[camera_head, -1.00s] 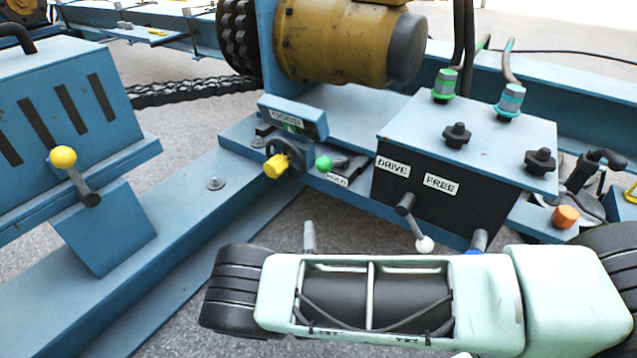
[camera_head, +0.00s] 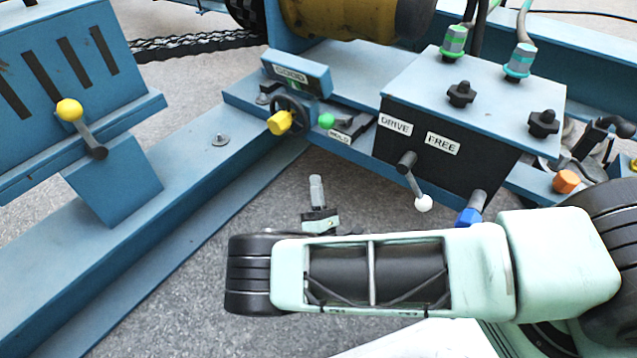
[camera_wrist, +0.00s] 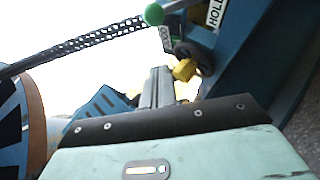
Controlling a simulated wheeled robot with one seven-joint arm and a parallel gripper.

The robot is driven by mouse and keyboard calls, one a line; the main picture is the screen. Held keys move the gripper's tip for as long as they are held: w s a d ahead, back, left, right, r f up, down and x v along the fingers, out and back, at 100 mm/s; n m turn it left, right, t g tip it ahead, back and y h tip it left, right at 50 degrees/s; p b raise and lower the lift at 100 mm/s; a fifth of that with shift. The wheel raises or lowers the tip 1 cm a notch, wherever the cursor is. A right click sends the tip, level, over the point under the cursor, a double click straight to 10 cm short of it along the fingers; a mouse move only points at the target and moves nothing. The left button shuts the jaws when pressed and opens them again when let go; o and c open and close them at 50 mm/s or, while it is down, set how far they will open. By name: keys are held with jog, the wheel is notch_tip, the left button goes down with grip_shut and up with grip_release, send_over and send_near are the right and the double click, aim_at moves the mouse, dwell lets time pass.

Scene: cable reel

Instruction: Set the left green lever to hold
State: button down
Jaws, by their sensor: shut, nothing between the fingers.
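The green lever shows as a green ball knob (camera_head: 326,120) on the blue frame, right of a black handwheel with a yellow knob. The white HOLD label (camera_head: 340,138) is just right of and below it. The knob also shows at the top of the wrist view (camera_wrist: 154,14), with the HOLD label (camera_wrist: 212,15) to its right. Its shaft is hard to make out. My gripper (camera_head: 316,184) is shut and empty, below the knob in the head view and apart from it. Its fingers (camera_wrist: 160,85) also show in the wrist view.
The yellow handwheel knob (camera_head: 280,122) is close left of the green one. A dark box (camera_head: 450,150) labelled DRIVE and FREE has a white-tipped lever (camera_head: 423,203) and a blue-tipped one (camera_head: 467,217). A yellow-knobbed lever (camera_head: 69,110) is at left. Bare floor surrounds my gripper.

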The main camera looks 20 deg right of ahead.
aim_at(326, 122)
jog(key=w+d+r+b, duration=0.3)
jog(key=w+r, duration=0.3)
jog(key=r, duration=0.1)
jog(key=shift+w+d+r, duration=0.2)
jog(key=shift+w+r, duration=0.05)
jog(key=shift+w, duration=0.05)
